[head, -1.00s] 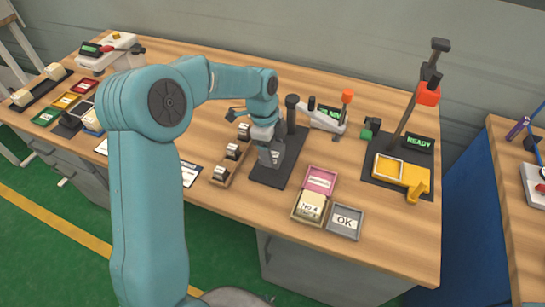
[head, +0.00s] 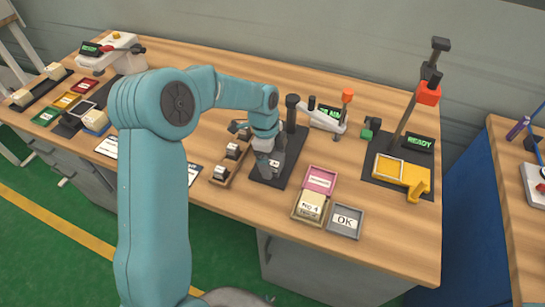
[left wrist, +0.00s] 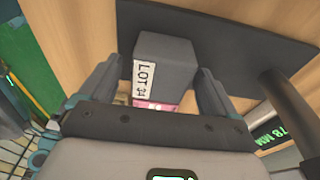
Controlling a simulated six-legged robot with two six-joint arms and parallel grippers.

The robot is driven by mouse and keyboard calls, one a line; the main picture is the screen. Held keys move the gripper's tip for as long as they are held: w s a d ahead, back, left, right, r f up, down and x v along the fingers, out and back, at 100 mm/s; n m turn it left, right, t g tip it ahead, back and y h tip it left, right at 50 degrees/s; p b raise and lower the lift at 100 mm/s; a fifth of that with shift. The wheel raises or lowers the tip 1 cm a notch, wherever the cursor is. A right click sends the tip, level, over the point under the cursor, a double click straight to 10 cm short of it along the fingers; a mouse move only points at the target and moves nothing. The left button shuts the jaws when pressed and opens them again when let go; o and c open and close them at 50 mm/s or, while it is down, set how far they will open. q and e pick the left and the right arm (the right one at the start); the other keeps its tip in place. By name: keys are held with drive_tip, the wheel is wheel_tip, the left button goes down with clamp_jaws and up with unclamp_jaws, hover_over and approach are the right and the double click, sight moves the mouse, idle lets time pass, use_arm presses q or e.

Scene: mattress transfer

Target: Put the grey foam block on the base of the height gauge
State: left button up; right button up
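The grey foam block (left wrist: 168,60), with a white "LOT 34" label, lies between the two fingers of my left gripper (left wrist: 160,78) in the left wrist view. A thin gap shows at the left finger; the right finger is very close to the block. In the head view the left gripper (head: 266,155) points down at the block (head: 268,170), which appears low over or on the dark base (head: 292,165) of the height gauge. Contact underneath is hard to see. The gauge's dark post (head: 292,112) stands behind. My right gripper is not in view.
A pink tray (head: 322,170), a tray labelled No 4 (head: 310,222) and a grey OK tray (head: 359,222) stand right of the base. A wooden rack (head: 220,180) with small blocks is to its left. A yellow fixture (head: 415,188) stands further right.

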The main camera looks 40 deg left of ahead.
use_arm(q)
drive_tip(key=shift+r, duration=0.3)
drive_tip(key=shift+w+a+r, duration=0.1)
drive_tip(key=shift+r, duration=0.25)
wheel_tip(320, 180, up, 11)
drive_tip(key=a, duration=0.1)
drive_tip(key=shift+s+a, duration=0.25)
drive_tip(key=shift+s, duration=0.05)
